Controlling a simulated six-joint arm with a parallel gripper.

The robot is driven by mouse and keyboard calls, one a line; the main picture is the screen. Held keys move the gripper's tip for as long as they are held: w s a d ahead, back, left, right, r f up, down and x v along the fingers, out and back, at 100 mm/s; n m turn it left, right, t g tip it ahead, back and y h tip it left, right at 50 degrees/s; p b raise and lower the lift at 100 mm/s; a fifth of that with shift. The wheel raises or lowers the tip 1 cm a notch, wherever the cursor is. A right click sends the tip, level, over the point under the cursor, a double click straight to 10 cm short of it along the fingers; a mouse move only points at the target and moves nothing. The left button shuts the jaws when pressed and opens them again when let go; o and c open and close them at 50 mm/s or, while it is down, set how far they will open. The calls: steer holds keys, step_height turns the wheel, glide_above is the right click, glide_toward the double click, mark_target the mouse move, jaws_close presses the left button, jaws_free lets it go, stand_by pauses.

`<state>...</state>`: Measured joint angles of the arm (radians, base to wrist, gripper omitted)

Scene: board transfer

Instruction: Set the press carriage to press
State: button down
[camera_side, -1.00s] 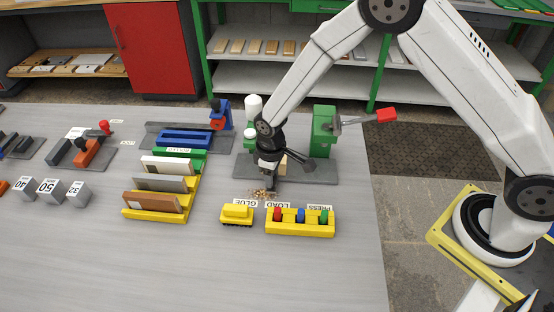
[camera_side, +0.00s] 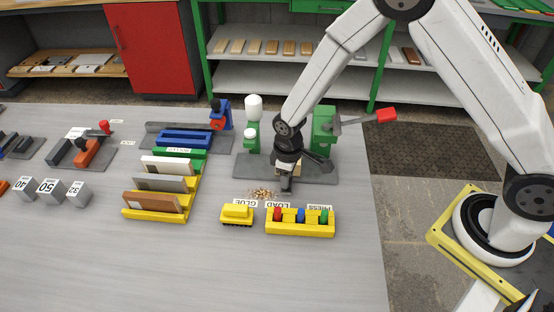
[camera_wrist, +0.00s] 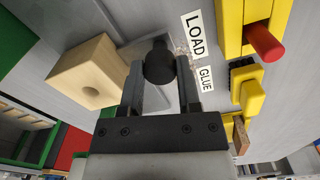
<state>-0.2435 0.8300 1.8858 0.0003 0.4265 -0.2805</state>
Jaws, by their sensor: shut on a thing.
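The press (camera_side: 322,125) is a green machine on a grey base plate (camera_side: 325,172), with a lever ending in a red grip (camera_side: 386,115). My gripper (camera_side: 286,184) is over the front of that base, close behind the LOAD label (camera_side: 278,205) and left of the PRESS label (camera_side: 320,208). In the wrist view its fingers are closed around a black round knob (camera_wrist: 159,64), likely the carriage's handle. A pale wooden block with a round hollow (camera_wrist: 88,74) lies beside the fingers there. My gripper hides most of the carriage in the side view.
A yellow holder (camera_side: 300,229) with red, blue and green pegs and a yellow brush (camera_side: 237,214) stand in front of the labels. Crumbs (camera_side: 263,194) lie by the base. A yellow rack with boards (camera_side: 153,202) stands left. The front of the table is clear.

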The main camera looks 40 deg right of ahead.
steer(key=s+d, duration=0.6)
steer(key=shift+s+d, duration=0.3)
steer(key=shift+d, duration=0.1)
steer(key=shift+c, duration=1.5)
jaws_free()
steer(key=shift+r, duration=0.1)
steer(key=shift+r, duration=0.35)
step_height(320, 180, up, 7)
